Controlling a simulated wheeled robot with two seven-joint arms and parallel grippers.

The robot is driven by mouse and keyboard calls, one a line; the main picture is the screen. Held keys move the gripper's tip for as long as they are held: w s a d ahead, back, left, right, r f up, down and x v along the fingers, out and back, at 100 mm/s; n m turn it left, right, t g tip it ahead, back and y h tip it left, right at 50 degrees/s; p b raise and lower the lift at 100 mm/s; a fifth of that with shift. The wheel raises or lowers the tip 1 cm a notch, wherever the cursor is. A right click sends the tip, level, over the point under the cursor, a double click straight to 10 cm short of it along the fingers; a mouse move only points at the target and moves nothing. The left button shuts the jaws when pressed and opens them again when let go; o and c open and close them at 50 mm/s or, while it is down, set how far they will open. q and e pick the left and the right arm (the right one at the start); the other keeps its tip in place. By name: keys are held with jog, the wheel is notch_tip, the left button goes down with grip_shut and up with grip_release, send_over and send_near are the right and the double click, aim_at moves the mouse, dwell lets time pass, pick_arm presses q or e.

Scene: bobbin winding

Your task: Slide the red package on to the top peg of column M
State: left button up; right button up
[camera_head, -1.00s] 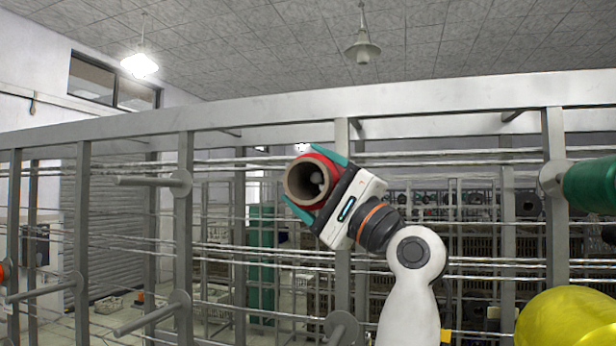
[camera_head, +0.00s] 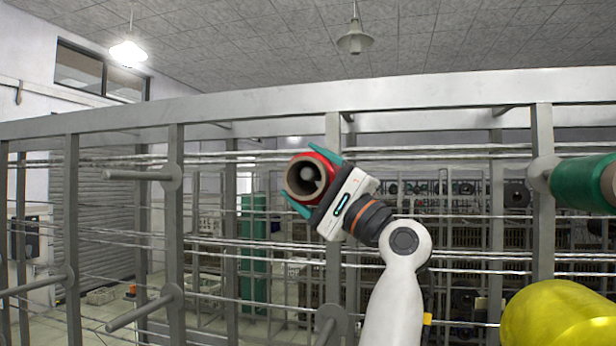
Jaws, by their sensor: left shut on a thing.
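The red package (camera_head: 323,166) is a red roll on a hollow tan core, with its open end facing me. My left gripper (camera_head: 303,174) is shut on it, its teal fingers on the upper and lower sides. A light grey rounded peg end (camera_head: 307,174) shows inside the core. I cannot tell how deep it sits in the bore or whether it is only seen through it. Behind the package stands a grey column (camera_head: 334,240), with a lower bare peg (camera_head: 327,330) partly in view. No column letter is readable. My right gripper is not in view.
The column at left has bare pegs, an upper one (camera_head: 138,175) and a lower one (camera_head: 140,312). At right, a green package (camera_head: 582,184) sits on a peg, with a yellow package (camera_head: 560,318) below it. Thin horizontal rods run behind the columns.

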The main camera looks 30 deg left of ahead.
pick_arm(q)
jog(key=shift+w+a+r+p, duration=0.2)
jog(key=shift+w+p, duration=0.1)
jog(key=shift+w, duration=0.3)
jog(key=shift+w+a+f, duration=0.1)
jog(key=shift+w+a, duration=0.1)
jog(key=shift+w, duration=0.4)
jog(key=shift+w+a+f, duration=0.1)
jog(key=shift+w+a, duration=0.05)
jog(key=shift+w, duration=0.4)
jog(key=shift+f+b, duration=0.45)
jog(key=o, duration=1.1)
jog(key=shift+d+f, duration=0.1)
